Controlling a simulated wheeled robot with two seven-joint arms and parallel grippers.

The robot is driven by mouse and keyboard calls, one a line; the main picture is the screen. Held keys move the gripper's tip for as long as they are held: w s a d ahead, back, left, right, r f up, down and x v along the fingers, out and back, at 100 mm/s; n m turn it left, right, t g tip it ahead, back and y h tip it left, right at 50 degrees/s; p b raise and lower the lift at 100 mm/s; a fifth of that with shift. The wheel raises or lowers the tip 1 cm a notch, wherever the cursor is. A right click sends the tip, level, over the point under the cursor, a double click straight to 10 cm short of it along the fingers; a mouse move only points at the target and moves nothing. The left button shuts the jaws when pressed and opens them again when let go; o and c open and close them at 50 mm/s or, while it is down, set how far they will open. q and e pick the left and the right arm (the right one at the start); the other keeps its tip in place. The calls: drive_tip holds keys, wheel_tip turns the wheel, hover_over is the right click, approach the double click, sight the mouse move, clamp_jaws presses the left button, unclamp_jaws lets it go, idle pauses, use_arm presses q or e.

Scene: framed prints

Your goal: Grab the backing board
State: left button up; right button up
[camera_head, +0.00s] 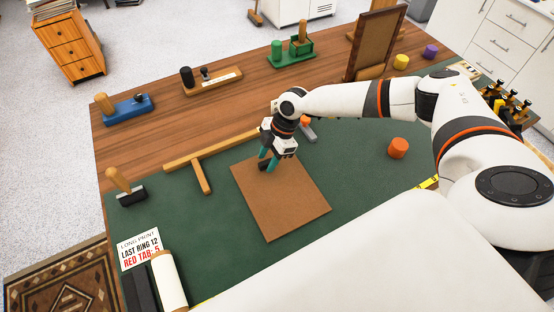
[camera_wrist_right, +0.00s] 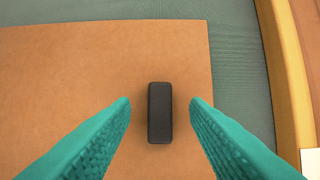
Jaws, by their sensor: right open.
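The backing board (camera_head: 284,203) is a flat brown rectangle lying on the green mat. In the right wrist view the board (camera_wrist_right: 60,80) fills most of the picture. A small black block (camera_wrist_right: 159,112), like a handle, sits on the board near one edge. My right gripper (camera_head: 268,164) is over the board's far edge, with its teal fingers pointing down. In the wrist view the open fingers (camera_wrist_right: 160,104) stand on either side of the black block, with a gap on each side. Whether they touch the board is unclear. My left gripper is out of view.
A wooden T-shaped bar (camera_head: 222,152) lies just beyond the board. An orange cylinder (camera_head: 398,148) stands to the right. A printed card (camera_head: 139,250) and a white roll (camera_head: 169,282) lie at the left. Wooden trays with tools line the table's back; the mat beside the board is mostly clear.

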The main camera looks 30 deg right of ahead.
drive_tip(key=shift+a+f, duration=0.1)
drive_tip(key=shift+f, duration=0.25)
clamp_jaws()
drive_tip(key=shift+r, duration=0.1)
